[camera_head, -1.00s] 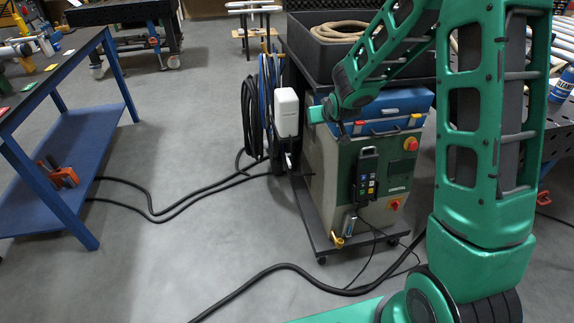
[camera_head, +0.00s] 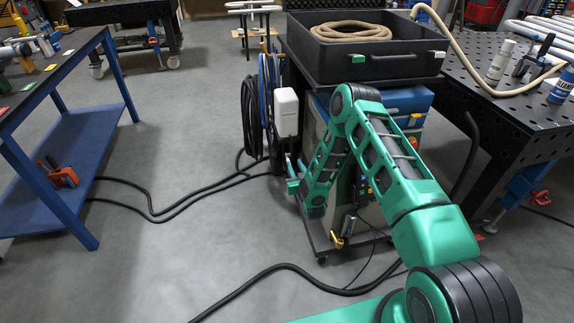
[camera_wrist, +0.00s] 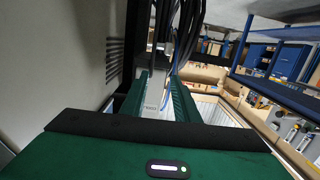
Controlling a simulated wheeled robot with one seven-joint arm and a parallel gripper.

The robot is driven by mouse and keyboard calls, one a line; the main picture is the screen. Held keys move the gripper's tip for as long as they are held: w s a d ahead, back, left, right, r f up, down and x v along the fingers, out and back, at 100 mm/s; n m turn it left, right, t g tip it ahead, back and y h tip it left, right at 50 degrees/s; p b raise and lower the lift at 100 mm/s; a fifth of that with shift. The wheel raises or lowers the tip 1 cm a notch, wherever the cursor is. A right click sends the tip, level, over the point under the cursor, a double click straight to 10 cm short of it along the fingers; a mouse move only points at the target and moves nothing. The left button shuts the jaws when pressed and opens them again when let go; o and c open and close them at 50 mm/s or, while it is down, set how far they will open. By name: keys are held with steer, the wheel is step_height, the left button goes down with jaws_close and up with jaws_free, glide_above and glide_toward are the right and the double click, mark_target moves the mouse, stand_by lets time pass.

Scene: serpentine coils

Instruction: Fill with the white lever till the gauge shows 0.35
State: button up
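No gauge reading can be made out, and my arm hides much of the machine's front.
Black and blue hoses (camera_head: 256,115) hang left of the white box. A dark bin (camera_head: 360,62) with a coiled tan hose stands above the machine. A blue bench (camera_head: 70,150) is at left and a black perforated table (camera_head: 510,105) at right. Black cables cross the open floor.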

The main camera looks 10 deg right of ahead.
step_height(320, 180, down, 4)
steer(key=s+t, duration=0.1)
steer(key=s, duration=0.2)
steer(key=w, duration=1)
steer(key=shift+w+a+f, duration=0.15)
steer(key=shift+w+a, duration=0.25)
steer(key=shift+c, duration=0.3)
